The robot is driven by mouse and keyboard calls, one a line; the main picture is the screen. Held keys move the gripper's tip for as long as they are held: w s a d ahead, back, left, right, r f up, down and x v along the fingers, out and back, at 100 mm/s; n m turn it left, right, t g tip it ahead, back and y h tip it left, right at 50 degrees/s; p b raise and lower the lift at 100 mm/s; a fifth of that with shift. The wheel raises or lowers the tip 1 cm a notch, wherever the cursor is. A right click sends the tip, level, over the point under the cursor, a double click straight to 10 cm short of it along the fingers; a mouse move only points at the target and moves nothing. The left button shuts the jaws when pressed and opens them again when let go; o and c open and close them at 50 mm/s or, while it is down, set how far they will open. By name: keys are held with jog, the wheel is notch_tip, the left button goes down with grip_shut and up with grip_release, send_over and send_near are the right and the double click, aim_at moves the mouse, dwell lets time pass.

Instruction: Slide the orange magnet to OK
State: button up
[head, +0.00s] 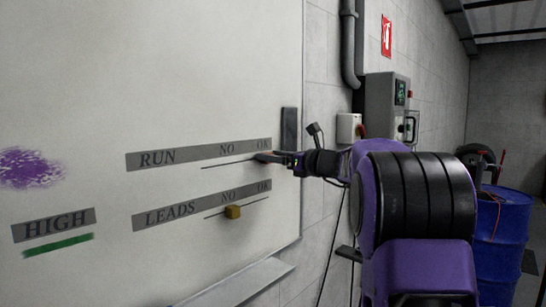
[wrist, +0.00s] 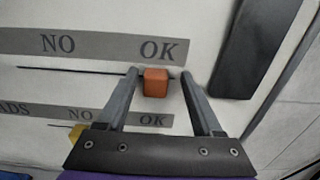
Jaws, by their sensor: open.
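The orange magnet (wrist: 156,82) sits on the thin dark line under the RUN strip (head: 200,154). In the wrist view it is just below the OK label (wrist: 158,50), near the line's right end. My gripper (wrist: 160,77) is open, with one finger on each side of the magnet. Small gaps seem to show between the fingers and the magnet, and whether either touches it is hard to tell. In the head view my gripper (head: 262,157) hides the magnet at the OK end.
A dark bar (head: 289,141) is fixed at the board's right edge. A ledge (head: 240,283) runs along the bottom.

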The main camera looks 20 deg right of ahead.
jog(key=b+v, duration=0.1)
jog(key=v, duration=1.6)
jog(key=shift+s, duration=0.25)
jog(key=shift+d, duration=0.1)
